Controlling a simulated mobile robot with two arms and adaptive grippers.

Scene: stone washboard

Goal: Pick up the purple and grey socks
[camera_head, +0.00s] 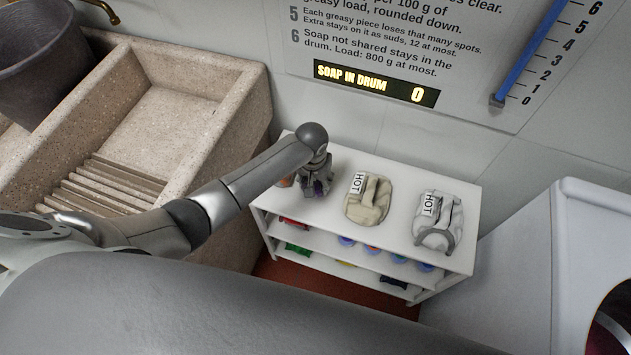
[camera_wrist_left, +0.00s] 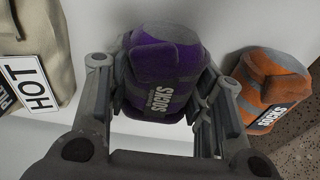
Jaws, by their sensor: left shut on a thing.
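The purple and grey socks (camera_wrist_left: 165,72) are a rolled bundle with a "SOCKS" label. In the left wrist view they sit between the fingers of my left gripper (camera_wrist_left: 160,110), which is shut on them. In the head view my left gripper (camera_head: 316,184) is over the left end of the white shelf's top, and it hides most of the bundle. I cannot tell whether the bundle touches the shelf top. My right gripper is in neither view.
An orange and grey sock bundle (camera_wrist_left: 272,90) lies close beside my gripper. A beige folded item (camera_head: 367,204) and a white one (camera_head: 436,214), both tagged HOT, are on the white shelf (camera_head: 395,246). A stone washboard sink (camera_head: 215,130) stands left; a white machine (camera_head: 560,260) stands right.

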